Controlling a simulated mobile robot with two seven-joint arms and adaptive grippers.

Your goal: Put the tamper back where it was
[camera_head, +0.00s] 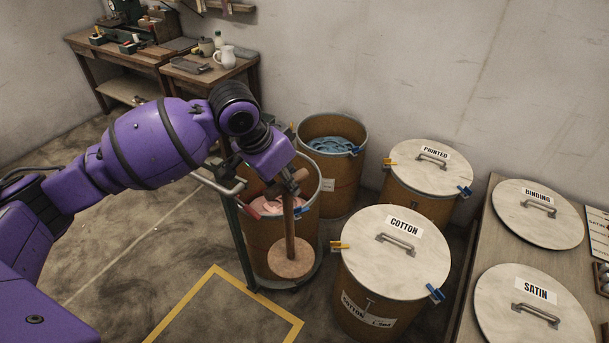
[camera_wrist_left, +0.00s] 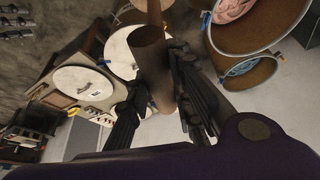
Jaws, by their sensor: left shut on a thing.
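The tamper (camera_head: 290,228) has a wooden shaft with a crossbar handle and a round flat disc at its lower end. My left gripper (camera_head: 288,182) is shut on the crossbar, and the tamper hangs nearly upright, disc down. In the head view it stands in front of the open drum with pink cloth (camera_head: 268,208); I cannot tell whether the disc touches anything. In the left wrist view the tamper's handle (camera_wrist_left: 148,50) lies between the fingers of my left gripper (camera_wrist_left: 160,108). My right gripper is in neither view.
An open drum with blue cloth (camera_head: 338,182) stands behind. Lidded drums marked COTTON (camera_head: 370,270) and PRINTED (camera_head: 410,178) are to the right. Lids marked BINDING (camera_head: 510,222) and SATIN (camera_head: 500,310) lie at far right. A yellow-outlined floor area (camera_head: 225,312) is clear.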

